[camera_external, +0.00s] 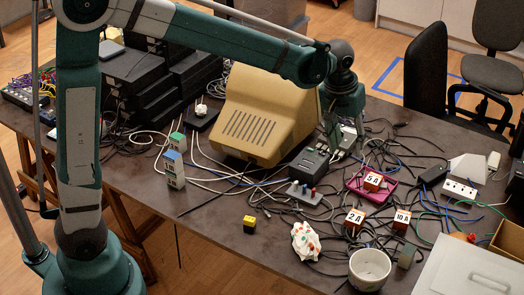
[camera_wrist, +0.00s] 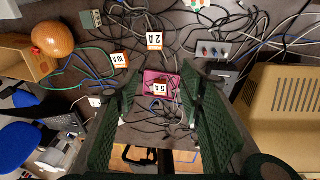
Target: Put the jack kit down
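My gripper (camera_external: 346,135) points down over the cables at the back right of the table. In the wrist view my gripper (camera_wrist: 158,80) has its two green fingers wide apart, with nothing held between them. Beyond the fingers lies a pink tray (camera_external: 356,188), which also shows in the wrist view (camera_wrist: 150,77), with an orange-and-white box marked 5 A (camera_external: 373,181) in it. I cannot tell which thing is the jack kit; no label names it. Boxes marked 2 A (camera_external: 354,220) and 10 A (camera_external: 401,220) stand nearer the front.
A beige monitor-like casing (camera_external: 262,115) stands left of my gripper. A grey block with coloured pegs (camera_external: 304,193), a white bowl (camera_external: 369,270) and a white lump with coloured dots (camera_external: 305,242) are on the table. Loose cables cover much of it; the front left is barer.

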